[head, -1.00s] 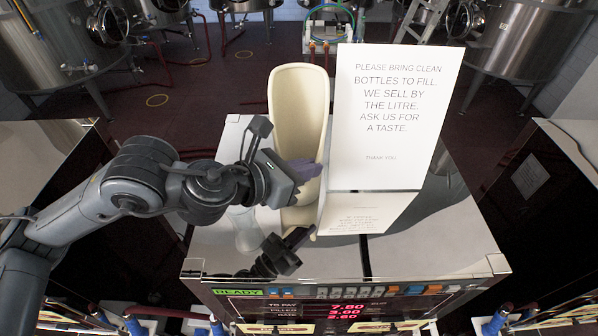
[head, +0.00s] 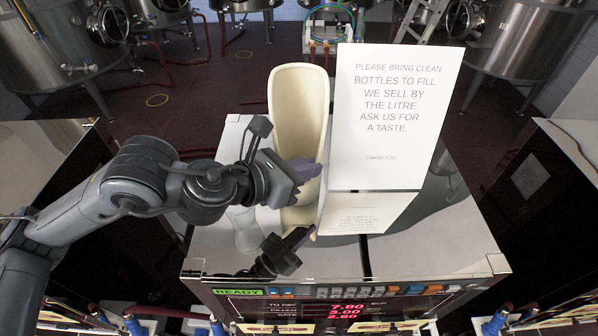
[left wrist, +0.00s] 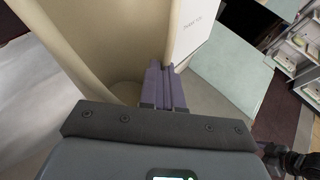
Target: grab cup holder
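The cup holder (head: 298,100) is a tall cream trough, open at the front, standing upright on the shiny metal counter top (head: 410,255). Its curved inner wall (left wrist: 110,45) fills much of the left wrist view. My left gripper (head: 303,172) reaches it from the left, low down, with purple fingers across its opening. In the left wrist view the fingers (left wrist: 165,86) are close together at the lower end of the holder's right edge, and look shut on that wall. The exact contact is partly hidden.
A white sign (head: 397,115) stands close to the right of the holder. A clear vessel (head: 246,228) stands left of it, under my arm. The counter's front has a lit price display (head: 345,311). Metal tanks (head: 525,40) stand behind. The right of the counter top is clear.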

